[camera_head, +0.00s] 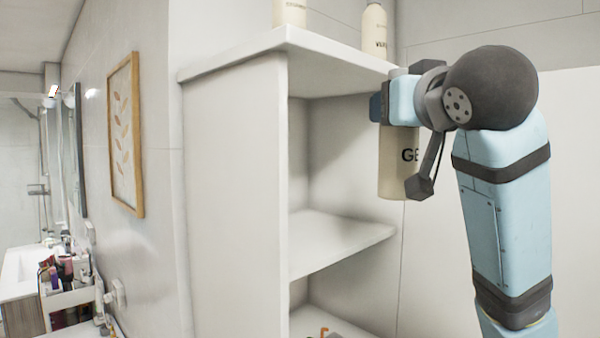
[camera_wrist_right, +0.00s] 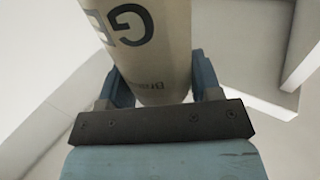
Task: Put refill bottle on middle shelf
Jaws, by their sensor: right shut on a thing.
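The refill bottle (camera_head: 396,168) is cream with dark lettering and hangs upright in my right gripper (camera_head: 385,108), to the right of the shelf unit's opening. The bottle (camera_wrist_right: 150,40) also fills the top middle of the right wrist view, between the two blue fingers of the right gripper (camera_wrist_right: 163,85). The gripper is shut on it. The middle shelf (camera_head: 335,238) is a bare white board, lower and to the left of the bottle. The bottle's upper part is hidden behind the gripper in the head view. My left gripper is not in view.
The unit's top board (camera_head: 285,45) holds two similar cream bottles (camera_head: 374,27). Its tall side panel (camera_head: 235,190) stands left of the opening. An orange-handled item (camera_head: 324,331) shows on the lower shelf. A cart of cosmetics (camera_head: 62,285) is at far left.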

